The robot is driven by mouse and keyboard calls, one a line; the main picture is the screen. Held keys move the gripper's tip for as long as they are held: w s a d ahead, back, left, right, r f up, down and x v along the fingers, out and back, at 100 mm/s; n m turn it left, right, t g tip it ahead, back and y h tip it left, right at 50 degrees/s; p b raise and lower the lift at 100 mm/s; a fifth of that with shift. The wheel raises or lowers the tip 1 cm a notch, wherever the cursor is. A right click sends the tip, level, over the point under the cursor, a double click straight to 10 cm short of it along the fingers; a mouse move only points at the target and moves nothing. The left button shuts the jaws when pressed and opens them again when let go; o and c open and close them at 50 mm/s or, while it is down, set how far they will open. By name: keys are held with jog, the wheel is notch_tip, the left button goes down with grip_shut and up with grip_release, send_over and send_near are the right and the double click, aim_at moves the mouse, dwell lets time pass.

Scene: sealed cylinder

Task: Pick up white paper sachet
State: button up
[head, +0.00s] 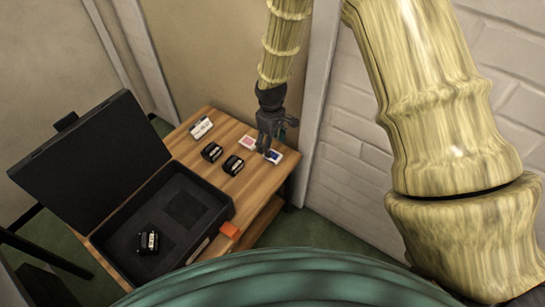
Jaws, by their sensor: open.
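Two small white packets lie flat near the right end of the wooden table. One white packet with a red-pink mark (247,142) lies just left of my gripper. The other white packet with a dark blue mark (277,157) lies beneath and slightly right of the fingertips. I cannot tell which of them is the white paper sachet. My gripper (266,150) points down over this end of the table, open, with nothing seen between its fingers. It partly covers the blue-marked packet. I cannot tell if the fingertips touch it.
Two black cylinders (211,152) (233,165) stand left of the gripper. A white label card (201,128) is behind them. An open black case (205,190) holds another black object (148,241). A wall edge (316,90) rises close right.

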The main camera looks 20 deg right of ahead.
aim_at(273, 156)
jog(key=shift+w+f+b, duration=0.15)
jog(key=shift+f+b, duration=0.5)
jog(key=shift+f, duration=2.3)
jog(key=c, duration=0.9)
